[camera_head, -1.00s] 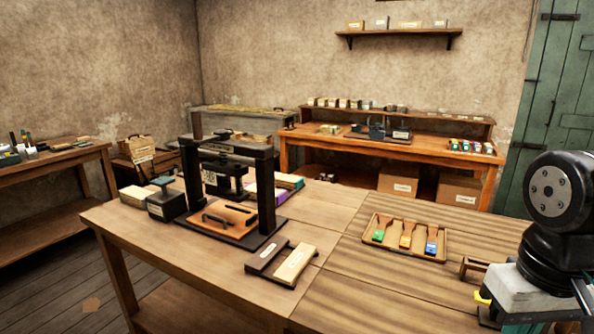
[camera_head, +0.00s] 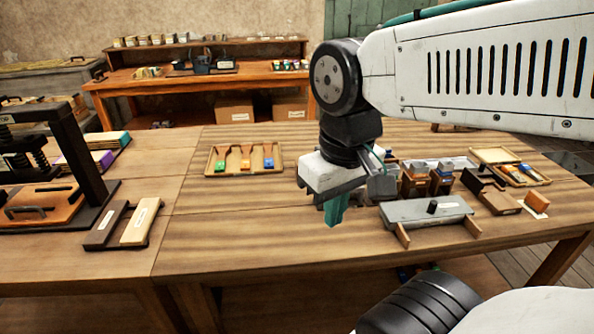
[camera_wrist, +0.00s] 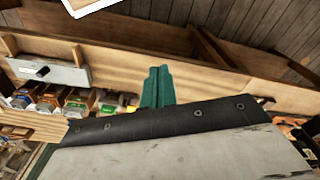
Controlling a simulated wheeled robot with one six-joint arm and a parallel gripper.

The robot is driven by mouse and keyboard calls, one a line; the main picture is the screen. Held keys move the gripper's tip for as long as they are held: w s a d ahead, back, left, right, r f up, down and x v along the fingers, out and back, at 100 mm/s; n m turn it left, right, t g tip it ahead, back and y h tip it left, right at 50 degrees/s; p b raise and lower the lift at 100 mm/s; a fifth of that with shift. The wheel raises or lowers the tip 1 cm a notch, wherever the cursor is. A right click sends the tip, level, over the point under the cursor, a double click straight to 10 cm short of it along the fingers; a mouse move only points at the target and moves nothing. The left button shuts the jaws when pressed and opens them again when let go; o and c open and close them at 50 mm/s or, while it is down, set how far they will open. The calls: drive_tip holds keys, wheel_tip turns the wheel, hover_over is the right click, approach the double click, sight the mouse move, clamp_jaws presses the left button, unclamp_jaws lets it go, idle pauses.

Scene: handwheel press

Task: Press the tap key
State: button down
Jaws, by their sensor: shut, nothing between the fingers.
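My gripper (camera_head: 336,208) hangs over the table, left of a grey plate, with its teal fingers together and nothing between them. The fingers also show in the wrist view (camera_wrist: 157,88). No part is clearly marked as the tap key. A grey plate (camera_head: 402,214) with a small black knob (camera_head: 432,207) sits on wooden supports right of my gripper; it also shows at the upper left of the wrist view (camera_wrist: 62,75). A two-bar block, one dark and one pale bar (camera_head: 140,222), lies at the table's left. I cannot tell whether either is the key.
Small brown boxes (camera_head: 415,182) and an open box (camera_head: 500,202) stand on the right. The press (camera_head: 80,150) stands at far left. Bare tabletop (camera_head: 235,225) lies left of my gripper.

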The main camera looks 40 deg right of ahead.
drive_tip(key=w+d+m, duration=0.2)
drive_tip(key=w+d, duration=0.5)
drive_tip(key=w, duration=0.5)
drive_tip(key=w+d+m, duration=0.3)
drive_tip(key=w+d, duration=0.5)
drive_tip(key=w, duration=0.4)
drive_tip(key=shift+w+d+f+g, duration=0.3)
drive_tip(key=shift+w+f+g, duration=0.05)
drive_tip(key=shift+f+g, duration=0.1)
wheel_tip(320, 180, down, 14)
drive_tip(key=shift+f, duration=0.1)
